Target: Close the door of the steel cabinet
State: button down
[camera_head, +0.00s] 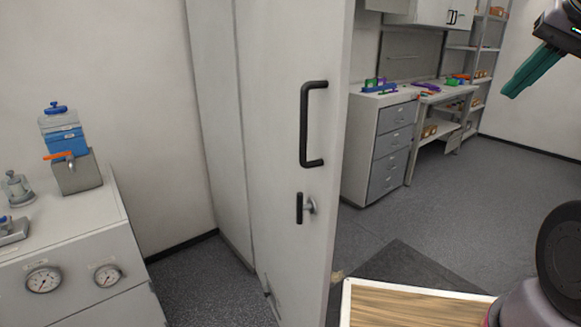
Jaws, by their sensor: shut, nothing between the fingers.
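The steel cabinet's door (278,131) is a tall light-grey panel close in front of me, left of centre, standing open at an angle. It bears a black bar handle (305,124) and a smaller black latch lever (299,208) below it. The cabinet body (215,100) seems to be the pale panel behind and left of the door; its inside is hidden. My gripper (511,90) is at the upper right, with teal fingers pointing down and left. It is shut and empty, well apart from the door and its handle.
A grey bench (95,225) with gauges, a blue-topped vessel (65,140) and fittings stands at the left. Behind, a drawer unit (380,145) and shelves (475,60) line the wall. A wooden surface (405,308) is at the front right. Open floor (480,190) lies between.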

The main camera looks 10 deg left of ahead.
aim_at(295, 56)
jog(key=k+j+u, duration=0.45)
jog(key=j+u, duration=0.25)
jog(key=i+z, duration=0.2)
